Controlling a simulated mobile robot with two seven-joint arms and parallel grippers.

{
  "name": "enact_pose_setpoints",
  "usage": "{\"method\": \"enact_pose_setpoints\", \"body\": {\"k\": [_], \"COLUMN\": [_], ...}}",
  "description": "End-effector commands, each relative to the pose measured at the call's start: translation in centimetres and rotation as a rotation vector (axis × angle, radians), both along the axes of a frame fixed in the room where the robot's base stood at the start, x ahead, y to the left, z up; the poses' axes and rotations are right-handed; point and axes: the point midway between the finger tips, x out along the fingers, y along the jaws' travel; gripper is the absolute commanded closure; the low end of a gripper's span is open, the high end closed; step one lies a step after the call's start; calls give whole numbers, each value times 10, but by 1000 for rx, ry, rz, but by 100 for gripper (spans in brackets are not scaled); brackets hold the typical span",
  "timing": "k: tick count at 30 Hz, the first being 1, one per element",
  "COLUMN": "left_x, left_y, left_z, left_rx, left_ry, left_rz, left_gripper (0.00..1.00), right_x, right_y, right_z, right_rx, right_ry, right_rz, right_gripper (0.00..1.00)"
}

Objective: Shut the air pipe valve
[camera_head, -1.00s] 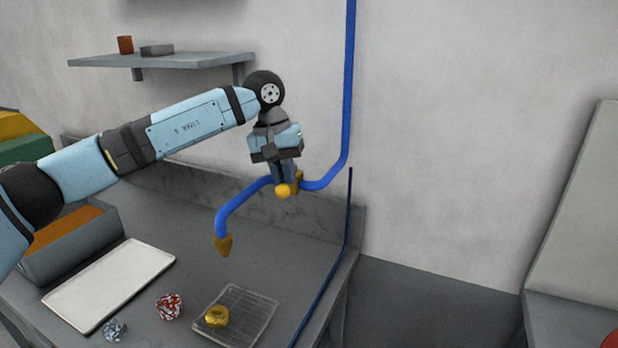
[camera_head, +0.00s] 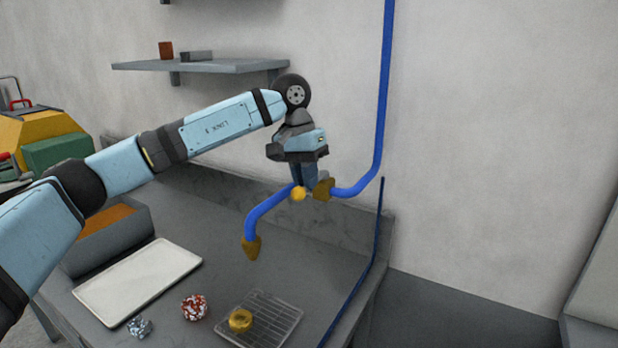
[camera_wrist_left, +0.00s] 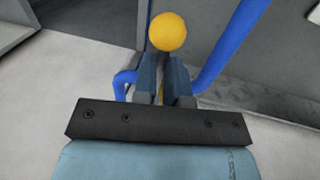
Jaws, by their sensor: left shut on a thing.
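The blue air pipe (camera_head: 378,130) runs down the wall and bends left to a brass valve body (camera_head: 322,188). It goes on to a brass nozzle (camera_head: 251,248) above the bench. A yellow ball (camera_head: 299,193), at the end of the valve handle, shows just left of the body. My left gripper (camera_head: 308,182) points down and is shut on the valve handle. In the left wrist view the ball (camera_wrist_left: 167,32) shows just beyond the fingertips (camera_wrist_left: 165,75); the gripped part is mostly hidden between the fingers. My right gripper is not in view.
On the bench (camera_head: 190,230) are a white tray (camera_head: 140,282), a wire rack (camera_head: 275,322) with a brass-coloured coil (camera_head: 240,320), a red-and-white bundle (camera_head: 194,307) and a grey bundle (camera_head: 139,327). A shelf (camera_head: 210,67) is on the wall behind my arm.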

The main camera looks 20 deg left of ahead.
Motion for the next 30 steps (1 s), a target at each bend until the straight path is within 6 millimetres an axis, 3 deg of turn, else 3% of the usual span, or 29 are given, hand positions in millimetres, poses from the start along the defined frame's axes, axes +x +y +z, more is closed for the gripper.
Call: {"method": "enact_pose_setpoints", "body": {"k": [3, 4, 6, 7, 15, 19, 23, 30], "left_x": [0, 0, 0, 0, 0, 1, 1, 3], "left_y": [1, 1, 0, 0, 0, 2, 6, 17], "left_z": [2, 2, 2, 1, 1, 11, 33, 88], "left_rx": [0, 0, 0, 0, 0, 0, 0, -2], "left_ry": [-2, -2, -2, -2, -1, -3, -4, -4], "left_rz": [-1, -1, 0, 0, 0, 1, 2, 1], "left_gripper": [100, 81, 65, 62, 62, 62, 62, 62], "right_x": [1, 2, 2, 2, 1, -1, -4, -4], "right_y": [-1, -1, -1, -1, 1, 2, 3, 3], "right_z": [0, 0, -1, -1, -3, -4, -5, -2], "right_rx": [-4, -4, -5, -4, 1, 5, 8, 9], "right_ry": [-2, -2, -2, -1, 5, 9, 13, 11], "right_rz": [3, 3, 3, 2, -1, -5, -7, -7], "right_gripper": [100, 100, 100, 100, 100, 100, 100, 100]}}
